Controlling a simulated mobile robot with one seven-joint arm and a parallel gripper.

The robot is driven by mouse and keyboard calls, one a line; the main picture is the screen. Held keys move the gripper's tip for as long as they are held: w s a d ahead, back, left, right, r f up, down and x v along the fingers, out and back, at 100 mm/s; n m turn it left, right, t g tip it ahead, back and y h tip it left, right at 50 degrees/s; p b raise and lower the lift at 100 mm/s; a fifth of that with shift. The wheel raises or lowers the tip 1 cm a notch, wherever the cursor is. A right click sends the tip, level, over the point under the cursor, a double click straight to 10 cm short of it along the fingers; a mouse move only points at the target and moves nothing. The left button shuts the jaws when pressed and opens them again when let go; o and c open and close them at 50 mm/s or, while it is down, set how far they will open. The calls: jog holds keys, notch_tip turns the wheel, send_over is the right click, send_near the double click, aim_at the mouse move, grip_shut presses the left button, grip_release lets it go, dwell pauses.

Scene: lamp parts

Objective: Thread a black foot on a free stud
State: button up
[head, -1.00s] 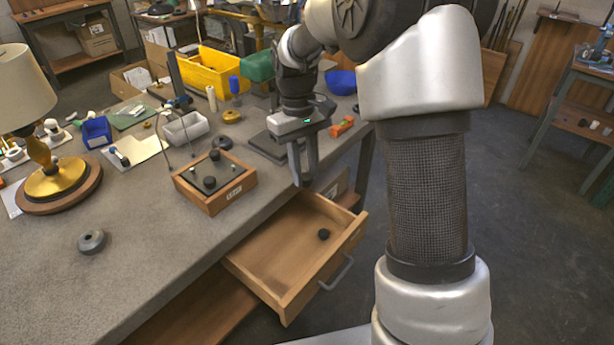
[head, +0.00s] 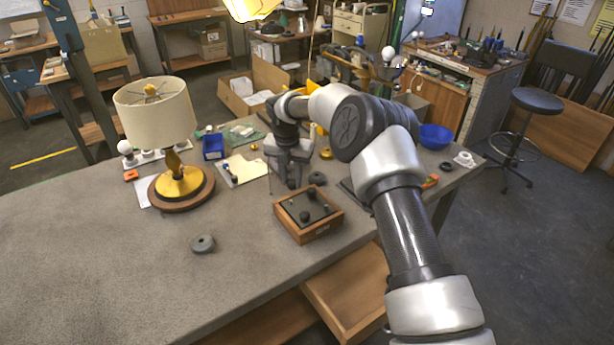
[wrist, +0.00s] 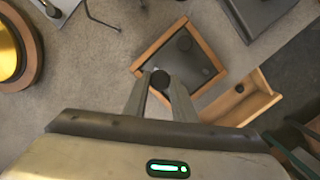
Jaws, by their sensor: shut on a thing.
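My gripper (head: 291,186) is raised above the bench, just behind the wooden box in the head view. In the wrist view its fingers (wrist: 159,86) are closed around a small black foot (wrist: 160,77). Thin studs on the plate are too small to make out clearly.
A lamp (head: 181,183) stands at left. A blue bin (head: 213,147) stands behind.

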jog(key=shift+w+a+n, duration=0.2)
jog(key=shift+n, duration=0.2)
jog(key=shift+a+f, duration=0.1)
jog(key=shift+f, duration=0.15)
jog(key=b, duration=0.3)
send_over(291, 201)
jog(key=shift+f, duration=2.25)
jog(key=shift+s+f+b, duration=0.1)
jog(key=shift+f+b, duration=0.5)
jog(key=shift+f, duration=0.6)
jog(key=o, duration=0.4)
jog(key=shift+c, duration=0.2)
grip_shut()
jog(key=shift+s+f, duration=0.1)
jog(key=shift+f, duration=0.15)
